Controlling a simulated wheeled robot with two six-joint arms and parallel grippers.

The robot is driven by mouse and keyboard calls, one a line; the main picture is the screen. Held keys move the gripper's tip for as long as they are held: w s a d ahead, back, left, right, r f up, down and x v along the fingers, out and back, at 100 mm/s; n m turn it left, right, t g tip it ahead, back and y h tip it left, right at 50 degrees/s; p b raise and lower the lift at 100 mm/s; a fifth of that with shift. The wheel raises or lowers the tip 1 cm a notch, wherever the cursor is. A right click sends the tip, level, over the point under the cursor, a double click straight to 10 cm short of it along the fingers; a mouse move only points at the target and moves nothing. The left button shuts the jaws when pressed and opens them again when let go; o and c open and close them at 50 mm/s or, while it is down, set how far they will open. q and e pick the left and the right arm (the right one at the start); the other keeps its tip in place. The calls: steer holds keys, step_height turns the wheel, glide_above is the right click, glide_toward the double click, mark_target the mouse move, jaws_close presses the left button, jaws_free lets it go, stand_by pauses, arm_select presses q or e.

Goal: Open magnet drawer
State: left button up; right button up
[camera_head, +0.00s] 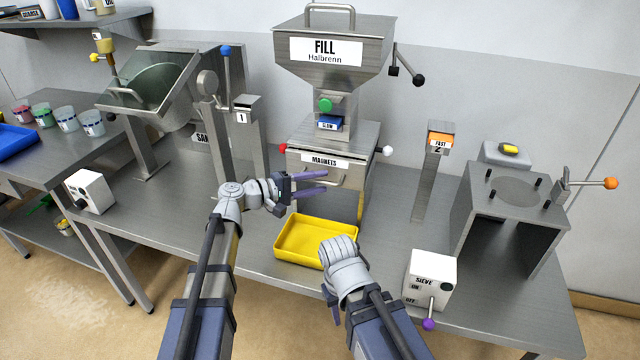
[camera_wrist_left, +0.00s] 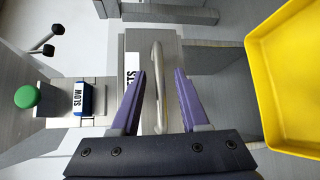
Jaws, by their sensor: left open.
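The magnet drawer (camera_head: 299,171) is a grey metal front with a "MAGNETS" label, below the Fill hopper. It appears closed. Its bar handle (camera_wrist_left: 158,90) shows between my left gripper's purple fingers in the left wrist view. My left gripper (camera_head: 319,182) is open, at the drawer front, with its fingers pointing at the drawer. In the left wrist view the gripper (camera_wrist_left: 160,74) has one finger on each side of the handle, and I cannot tell whether either touches it.
A yellow tray (camera_head: 288,258) lies on the table below the drawer, close to both arms. The Sieve switch box (camera_head: 431,279) stands to the right.

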arm_select(q)
steer(key=shift+w+d, duration=0.2)
steer(key=shift+d, duration=0.25)
jaws_close()
stand_by(1.2)
